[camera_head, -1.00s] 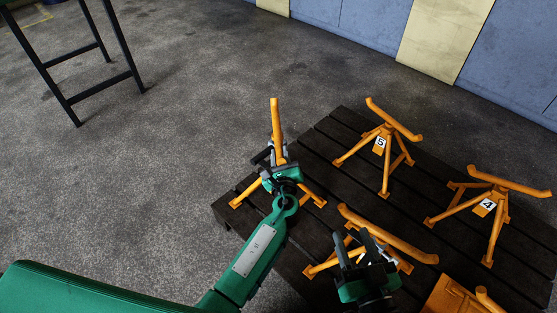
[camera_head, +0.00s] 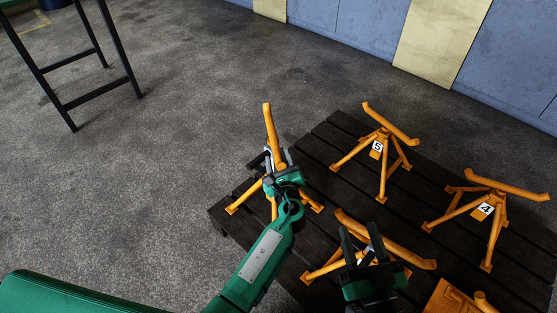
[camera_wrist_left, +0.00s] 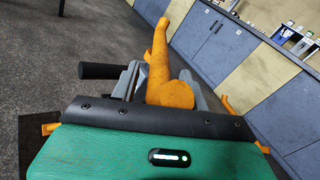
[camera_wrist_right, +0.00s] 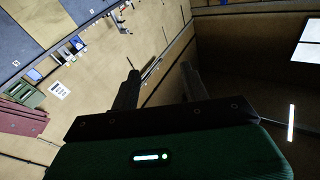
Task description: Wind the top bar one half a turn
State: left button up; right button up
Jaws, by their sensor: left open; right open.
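An orange jack with a long top bar (camera_head: 270,128) stands at the left end of the dark slatted platform. No number shows on it. My left gripper (camera_head: 275,160) is at the top of this jack. In the left wrist view the orange bar (camera_wrist_left: 160,60) lies between the open fingers of my left gripper (camera_wrist_left: 160,75); whether they touch it I cannot tell. A black handle (camera_wrist_left: 98,71) sticks out to the left there. My right gripper (camera_head: 360,235) is open and empty, in front of another orange bar (camera_head: 395,248) in the head view. Its open fingers (camera_wrist_right: 160,80) point at the room.
Jacks marked 5 (camera_head: 377,148) and 4 (camera_head: 484,211) stand further right on the platform (camera_head: 325,140). Another orange jack (camera_head: 455,300) is cut off at the bottom right. A dark-legged stand (camera_head: 75,60) is at the upper left.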

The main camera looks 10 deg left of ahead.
pick_arm(q)
jog(key=shift+s+d, duration=0.15)
jog(key=shift+s, duration=0.25)
jog(key=p+v, duration=0.1)
jog(key=v, duration=1.1)
jog(key=shift+s+p, duration=0.35)
pick_arm(e)
jog(key=s+a+f+g, duration=0.2)
jog(key=s+f+g, duration=0.1)
jog(key=f, duration=0.4)
jog(key=shift+s+f+g, duration=0.35)
jog(key=shift+s+g, duration=0.05)
jog(key=shift+g, duration=0.5)
pick_arm(q)
jog(key=shift+d, duration=0.15)
